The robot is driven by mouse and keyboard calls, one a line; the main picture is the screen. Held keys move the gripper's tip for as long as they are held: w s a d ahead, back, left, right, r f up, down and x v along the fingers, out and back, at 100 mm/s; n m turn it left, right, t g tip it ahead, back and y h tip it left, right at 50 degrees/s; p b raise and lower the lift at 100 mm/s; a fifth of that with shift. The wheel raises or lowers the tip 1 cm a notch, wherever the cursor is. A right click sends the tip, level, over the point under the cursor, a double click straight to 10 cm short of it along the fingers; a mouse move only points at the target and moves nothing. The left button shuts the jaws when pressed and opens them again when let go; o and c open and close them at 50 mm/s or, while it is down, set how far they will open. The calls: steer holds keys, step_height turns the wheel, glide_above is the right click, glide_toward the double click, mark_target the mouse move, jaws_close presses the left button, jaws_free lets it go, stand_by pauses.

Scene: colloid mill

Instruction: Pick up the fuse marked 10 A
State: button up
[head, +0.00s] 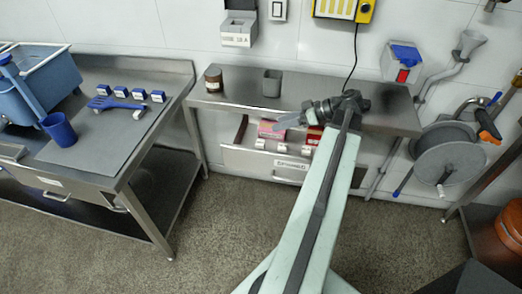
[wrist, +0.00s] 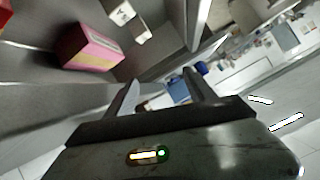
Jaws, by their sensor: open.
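Several small white pieces, possibly fuses, sit along the front of an open drawer (head: 262,166) under the steel bench; one is the left white piece (head: 260,143). A white piece (wrist: 138,32) also shows near the top of the wrist view. I cannot read any 10 A marking on them, so I cannot tell which is the 10 A fuse. My gripper (head: 280,124) is open, with its jaws pointing left near the bench's front edge, above the drawer in the picture. In the wrist view my gripper (wrist: 160,92) has nothing between its fingers.
A pink box (wrist: 88,47) lies in the drawer. A brown jar (head: 213,78) and grey cup (head: 272,83) stand on the bench (head: 240,97). A grey wall box (head: 239,27) hangs above. The left table (head: 105,150) carries blue items. The floor between is clear.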

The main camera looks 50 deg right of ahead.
steer(key=b, duration=0.8)
glide_toward(264, 142)
steer(key=x, duration=0.3)
steer(key=shift+s+f, duration=0.15)
steer(key=shift+b+x, duration=0.5)
steer(key=shift+x, duration=0.6)
steer(key=shift+a, duration=0.1)
steer(key=b+x, duration=0.2)
steer(key=x, duration=0.3)
steer(key=shift+f, duration=0.1)
jaws_close()
